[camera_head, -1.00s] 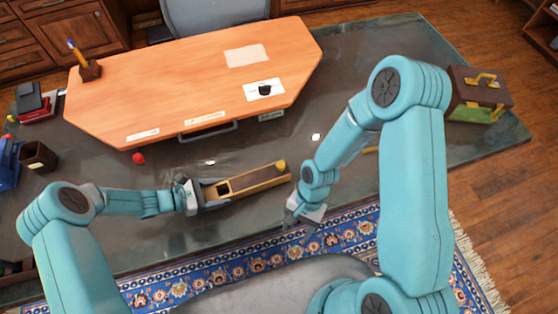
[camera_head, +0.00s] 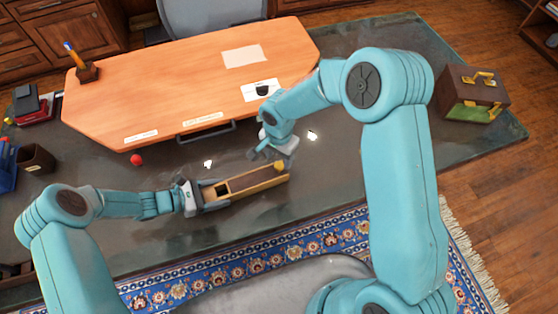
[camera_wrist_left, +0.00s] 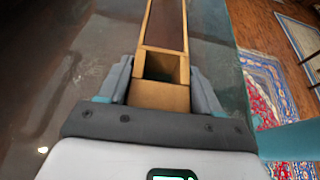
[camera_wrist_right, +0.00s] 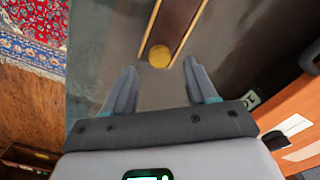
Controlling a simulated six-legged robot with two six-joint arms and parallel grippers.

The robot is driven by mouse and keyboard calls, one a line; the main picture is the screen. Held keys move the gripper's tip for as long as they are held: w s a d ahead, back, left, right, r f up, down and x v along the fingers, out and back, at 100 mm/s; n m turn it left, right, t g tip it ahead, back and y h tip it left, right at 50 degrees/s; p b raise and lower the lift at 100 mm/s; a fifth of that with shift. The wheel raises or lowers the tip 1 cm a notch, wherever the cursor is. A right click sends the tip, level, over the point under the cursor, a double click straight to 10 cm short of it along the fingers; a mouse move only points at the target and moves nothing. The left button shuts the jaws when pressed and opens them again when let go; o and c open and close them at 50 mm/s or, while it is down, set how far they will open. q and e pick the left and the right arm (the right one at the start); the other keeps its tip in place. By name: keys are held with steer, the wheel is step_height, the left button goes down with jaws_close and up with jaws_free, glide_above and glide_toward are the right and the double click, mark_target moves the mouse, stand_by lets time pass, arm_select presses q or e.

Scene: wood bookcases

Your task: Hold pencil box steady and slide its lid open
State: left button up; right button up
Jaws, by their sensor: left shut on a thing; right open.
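The pencil box (camera_head: 262,184) is a long yellow-brown wooden case with a dark brown lid (camera_head: 252,179), lying on the dark glass table. My left gripper (camera_head: 203,194) is shut on the box's left end; in the left wrist view its fingers flank the box body (camera_wrist_left: 158,96). A dark square opening (camera_wrist_left: 161,66) shows between that end and the lid. A round yellow knob (camera_wrist_right: 159,56) sits at the lid's far end. My right gripper (camera_head: 263,155) is open and empty, just behind the box's right end. In the right wrist view the knob is ahead of its fingers, untouched.
An orange desk board (camera_head: 180,80) with a dark handle (camera_head: 206,131) lies behind the box. A red ball (camera_head: 136,160) is to the left. A brown and green case (camera_head: 472,94) stands at the right. The table around the box is mostly clear.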

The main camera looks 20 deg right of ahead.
mark_target(279, 165)
steer(key=shift+f, duration=1.75)
jaws_close()
steer(key=d, duration=0.9)
steer(key=w+d, duration=0.1)
steer(key=d, duration=0.3)
steer(key=shift+d, duration=0.2)
jaws_free()
steer(key=shift+r, duration=0.1)
step_height(279, 165, up, 12)
